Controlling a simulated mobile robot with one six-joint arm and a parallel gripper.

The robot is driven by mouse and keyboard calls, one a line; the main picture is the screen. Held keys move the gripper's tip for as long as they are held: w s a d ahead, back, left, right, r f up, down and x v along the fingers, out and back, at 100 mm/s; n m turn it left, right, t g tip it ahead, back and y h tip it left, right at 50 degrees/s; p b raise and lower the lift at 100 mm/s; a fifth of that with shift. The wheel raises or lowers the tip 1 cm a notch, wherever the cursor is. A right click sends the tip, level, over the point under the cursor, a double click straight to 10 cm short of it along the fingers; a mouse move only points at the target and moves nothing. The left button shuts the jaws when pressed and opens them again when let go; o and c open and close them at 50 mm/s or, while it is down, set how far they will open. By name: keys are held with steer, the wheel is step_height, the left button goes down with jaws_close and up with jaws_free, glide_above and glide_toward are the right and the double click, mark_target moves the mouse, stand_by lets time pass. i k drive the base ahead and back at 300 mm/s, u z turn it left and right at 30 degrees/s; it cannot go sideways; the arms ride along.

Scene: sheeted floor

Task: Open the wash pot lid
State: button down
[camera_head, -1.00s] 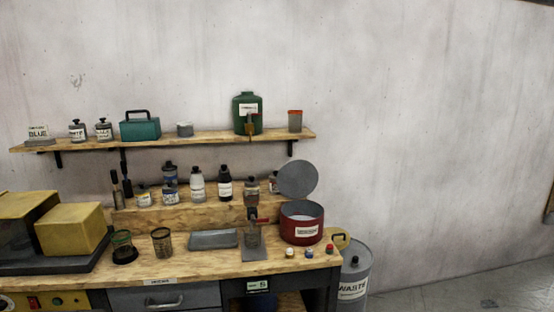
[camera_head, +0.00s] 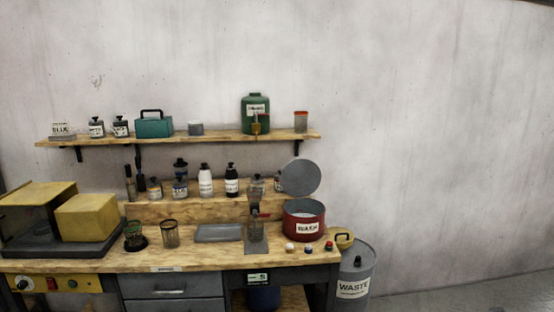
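The wash pot (camera_head: 304,228) is a red round pot with a white label reading WASH. It stands near the right end of the wooden workbench. Its grey round lid (camera_head: 300,176) stands raised and tilted up at the back of the pot, so the pot's mouth is uncovered and a pale inside shows. My gripper is not in view.
A grey WASTE drum (camera_head: 354,275) stands on the floor right of the bench. Small coloured caps (camera_head: 309,248) lie in front of the pot. A grey tray (camera_head: 218,233) and bottles (camera_head: 231,182) are to its left. A shelf (camera_head: 180,138) hangs above.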

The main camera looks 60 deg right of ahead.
mark_target(300, 178)
steer(key=u, duration=0.3)
steer(key=k, duration=1.45)
steer(key=z, duration=1)
steer(key=i, duration=1.05)
steer(key=u, duration=0.1)
